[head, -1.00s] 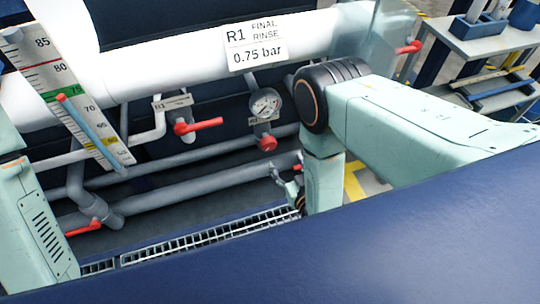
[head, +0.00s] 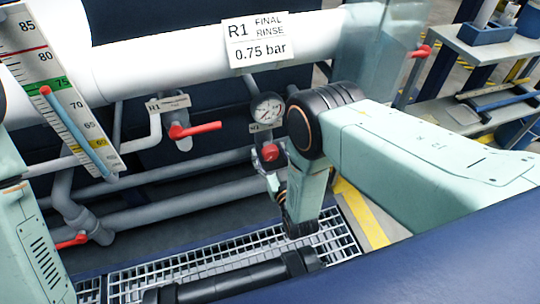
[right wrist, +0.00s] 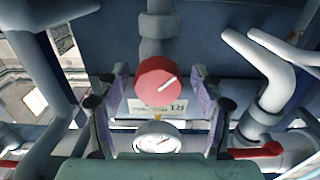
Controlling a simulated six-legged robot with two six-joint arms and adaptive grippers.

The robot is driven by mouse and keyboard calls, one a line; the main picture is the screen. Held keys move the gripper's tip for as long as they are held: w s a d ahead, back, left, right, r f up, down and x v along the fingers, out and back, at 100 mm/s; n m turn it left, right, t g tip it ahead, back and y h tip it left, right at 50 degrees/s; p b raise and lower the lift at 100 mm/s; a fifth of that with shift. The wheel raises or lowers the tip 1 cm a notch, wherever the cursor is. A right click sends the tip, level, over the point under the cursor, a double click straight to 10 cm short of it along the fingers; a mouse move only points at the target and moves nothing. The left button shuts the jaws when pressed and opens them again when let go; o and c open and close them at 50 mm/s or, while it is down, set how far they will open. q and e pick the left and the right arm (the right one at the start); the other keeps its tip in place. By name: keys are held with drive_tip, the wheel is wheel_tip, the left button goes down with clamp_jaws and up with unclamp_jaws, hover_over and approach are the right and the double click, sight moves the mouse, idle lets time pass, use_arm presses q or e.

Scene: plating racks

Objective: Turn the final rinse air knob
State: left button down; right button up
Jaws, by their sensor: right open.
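The red round air knob (head: 270,152) sits below a white-faced pressure gauge (head: 267,110), under the R1 FINAL RINSE 0.75 bar sign (head: 258,42). In the right wrist view the knob (right wrist: 158,82) shows a white line slanting toward the upper right, and the gauge (right wrist: 158,138) is below it. My right gripper (head: 272,168) is at the knob in the head view. In the right wrist view the fingers of my right gripper (right wrist: 159,78) are open, one on each side of the knob, with gaps visible. My left gripper is not in view.
A red lever valve (head: 192,130) stands left of the gauge. Another red lever (head: 72,241) is low at the left. Grey pipes (head: 170,200) run behind, above a floor grating (head: 215,262). A workbench (head: 490,45) is at upper right.

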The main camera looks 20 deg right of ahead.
drive_tip(key=shift+w+d, duration=0.1)
drive_tip(key=shift+c, duration=0.3)
drive_tip(key=c, duration=1.1)
drive_tip(key=shift+m, duration=0.3)
